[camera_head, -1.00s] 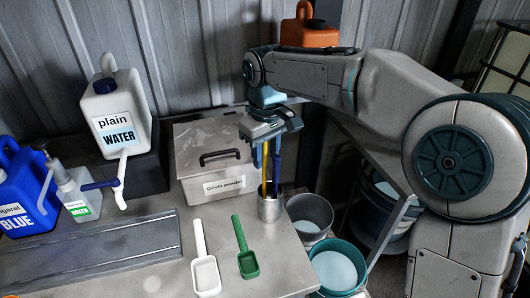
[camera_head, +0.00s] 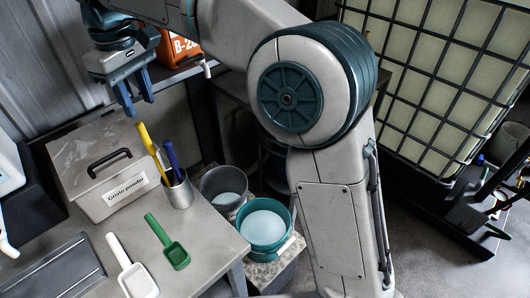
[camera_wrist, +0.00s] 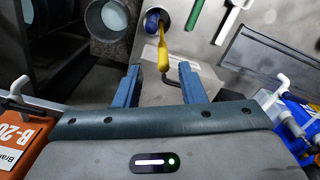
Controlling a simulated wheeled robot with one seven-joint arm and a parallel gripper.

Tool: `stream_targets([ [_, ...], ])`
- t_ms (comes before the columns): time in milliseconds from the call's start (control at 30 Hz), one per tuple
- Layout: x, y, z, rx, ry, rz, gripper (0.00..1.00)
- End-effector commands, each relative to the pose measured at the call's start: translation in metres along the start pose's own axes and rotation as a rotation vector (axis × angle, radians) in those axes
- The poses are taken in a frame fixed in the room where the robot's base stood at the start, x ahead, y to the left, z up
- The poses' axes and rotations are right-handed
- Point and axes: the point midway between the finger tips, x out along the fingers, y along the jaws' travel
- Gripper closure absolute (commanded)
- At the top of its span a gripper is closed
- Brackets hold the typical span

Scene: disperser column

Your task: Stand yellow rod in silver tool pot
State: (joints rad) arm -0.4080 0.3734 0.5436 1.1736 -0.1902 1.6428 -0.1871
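The yellow rod (camera_head: 149,146) stands in the silver tool pot (camera_head: 178,190), its upper end leaning out toward the left. A blue-handled tool (camera_head: 171,156) stands in the same pot beside it. My gripper (camera_head: 137,106) is above and to the left of the pot, open and empty, apart from the rod. In the wrist view the yellow rod (camera_wrist: 163,55) shows beyond and between the blue fingers, and the pot (camera_wrist: 154,20) lies past it.
A lidded metal box (camera_head: 100,165) stands left of the pot. White (camera_head: 134,273) and green (camera_head: 168,243) scoops lie in front. Grey (camera_head: 222,186) and teal (camera_head: 264,226) buckets stand right of the table. An orange container (camera_head: 178,48) is behind.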

Motion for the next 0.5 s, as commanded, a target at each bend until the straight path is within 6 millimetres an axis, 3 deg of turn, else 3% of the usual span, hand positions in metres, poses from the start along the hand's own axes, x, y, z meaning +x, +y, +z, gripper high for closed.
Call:
stream_targets([
  [133,0.000,0.003,0.006,0.017,0.002,0.010,0.64],
  [233,0.003,0.012,0.022,0.061,0.004,0.033,0.64],
  [500,0.022,0.049,0.104,0.284,0.026,0.111,0.64],
])
